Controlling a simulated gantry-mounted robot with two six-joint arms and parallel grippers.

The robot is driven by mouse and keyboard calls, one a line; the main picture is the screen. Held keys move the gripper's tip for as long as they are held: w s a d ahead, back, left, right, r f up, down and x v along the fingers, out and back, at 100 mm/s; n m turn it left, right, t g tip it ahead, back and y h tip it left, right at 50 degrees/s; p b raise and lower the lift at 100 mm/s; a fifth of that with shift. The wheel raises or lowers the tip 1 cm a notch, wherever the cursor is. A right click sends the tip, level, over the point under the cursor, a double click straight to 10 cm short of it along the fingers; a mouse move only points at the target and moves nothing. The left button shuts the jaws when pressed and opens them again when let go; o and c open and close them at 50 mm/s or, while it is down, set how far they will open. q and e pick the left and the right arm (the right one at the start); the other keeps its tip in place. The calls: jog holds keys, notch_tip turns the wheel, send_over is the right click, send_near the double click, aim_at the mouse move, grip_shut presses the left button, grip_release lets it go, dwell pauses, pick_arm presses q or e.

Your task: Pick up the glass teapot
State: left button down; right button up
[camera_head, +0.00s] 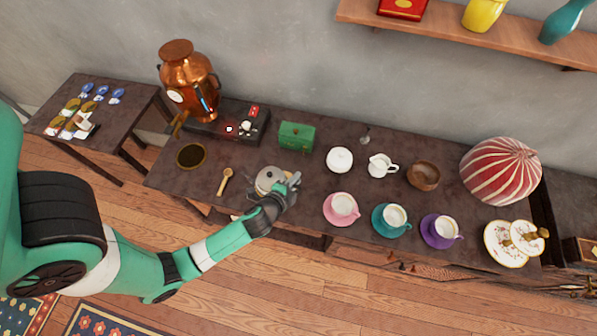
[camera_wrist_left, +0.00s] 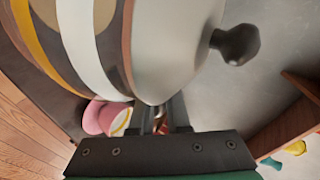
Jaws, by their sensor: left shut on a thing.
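The glass teapot (camera_head: 268,180) is pale and rounded, near the front edge of the dark table, left of the pink cup. In the left wrist view the teapot (camera_wrist_left: 170,50) fills the upper part, with a black lid knob at its right. My left gripper (camera_head: 288,190) reaches in from the front left and is shut on the teapot's right side; the exact grip is partly hidden by the gripper. In the left wrist view the gripper (camera_wrist_left: 165,118) is close against the teapot. I cannot tell whether the teapot touches the table. My right gripper is not in view.
To the right are a pink cup (camera_head: 343,206), a teal cup (camera_head: 394,218) and a purple cup (camera_head: 443,229) on saucers. A wooden scoop (camera_head: 225,182) lies left. Behind stand a green box (camera_head: 296,136), a white lidded pot (camera_head: 339,160) and a copper samovar (camera_head: 188,72).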

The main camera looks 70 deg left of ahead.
pick_arm(q)
jog(key=s+d+r+p, duration=0.1)
jog(key=s+d+r, duration=0.2)
jog(key=d, duration=0.3)
jog(key=shift+s+d, duration=0.15)
jog(key=shift+s, duration=0.7)
